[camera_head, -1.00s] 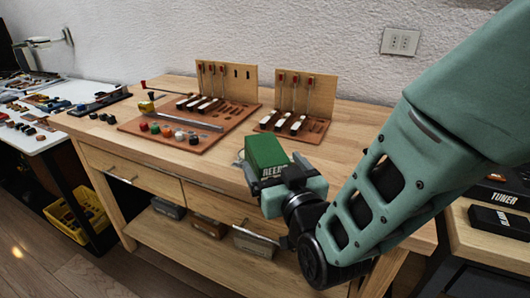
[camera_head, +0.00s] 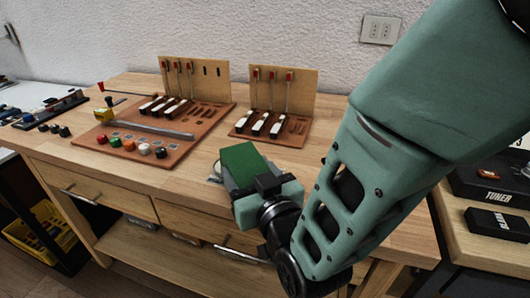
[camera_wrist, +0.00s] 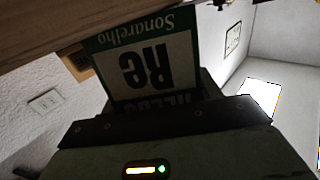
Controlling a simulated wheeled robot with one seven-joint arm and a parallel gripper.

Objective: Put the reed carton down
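The reed carton (camera_head: 243,163) is a green box over the front right part of the wooden workbench (camera_head: 330,170). My gripper (camera_head: 262,190) is shut on its near end. In the wrist view the carton (camera_wrist: 150,65) fills the middle, its white label and green border showing upside-down lettering. The bench wood shows along the top of that view, close to the carton's far end. I cannot tell whether the carton touches the bench. The fingers are mostly hidden by the carton and the gripper body.
A small pale round item (camera_head: 215,171) lies left of the carton, partly hidden. Behind stand two red-brown boards (camera_head: 272,138) with upright wooden panels and key parts. Small coloured knobs (camera_head: 130,146) sit at the left board's front. Black boxes (camera_head: 495,222) lie on the right-hand table.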

